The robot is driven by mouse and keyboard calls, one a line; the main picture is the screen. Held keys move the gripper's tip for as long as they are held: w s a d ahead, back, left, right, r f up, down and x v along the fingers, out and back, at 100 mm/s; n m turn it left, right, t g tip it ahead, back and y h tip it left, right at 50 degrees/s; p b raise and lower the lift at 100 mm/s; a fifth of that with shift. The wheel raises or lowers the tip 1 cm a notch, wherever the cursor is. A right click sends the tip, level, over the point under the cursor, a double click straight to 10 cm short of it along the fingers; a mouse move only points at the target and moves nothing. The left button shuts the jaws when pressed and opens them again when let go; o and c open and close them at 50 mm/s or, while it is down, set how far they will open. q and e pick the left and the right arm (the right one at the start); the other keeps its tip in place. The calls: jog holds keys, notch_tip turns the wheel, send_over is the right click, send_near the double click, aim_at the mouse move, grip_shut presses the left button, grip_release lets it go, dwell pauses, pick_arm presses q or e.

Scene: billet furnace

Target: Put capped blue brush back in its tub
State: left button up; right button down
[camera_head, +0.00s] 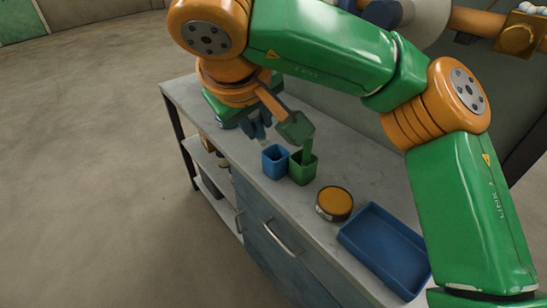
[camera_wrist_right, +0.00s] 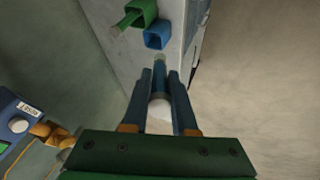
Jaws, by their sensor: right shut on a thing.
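My right gripper (camera_head: 258,130) is shut on the blue brush, which shows between its fingers (camera_wrist_right: 160,88) in the right wrist view. The blue brush (camera_wrist_right: 160,70) points away from the palm, with a dull grey-green tip at its far end. The small square blue tub (camera_head: 275,161) stands upright on the counter, to the right of my gripper in the head view. In the right wrist view the blue tub (camera_wrist_right: 157,38) lies just beyond the brush tip, with a gap visible between them. The tub's floor is hidden. My left gripper is not in view.
A green tub (camera_head: 302,172) holding a green brush (camera_head: 308,150) stands beside the blue tub. A round orange-topped tin (camera_head: 334,203) and a blue tray (camera_head: 385,247) stand further along the grey counter (camera_head: 245,173). Open floor lies left of the counter.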

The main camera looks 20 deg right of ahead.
jog(key=d+b+x, duration=0.1)
jog(key=d+x, duration=0.1)
jog(key=x, duration=1.2)
jog(key=shift+d+r, duration=0.2)
jog(key=shift+d, duration=0.3)
jog(key=shift+f+b, duration=0.35)
jog(key=shift+f, duration=0.25)
jog(key=c, duration=0.7)
grip_release()
jog(key=shift+r, duration=0.1)
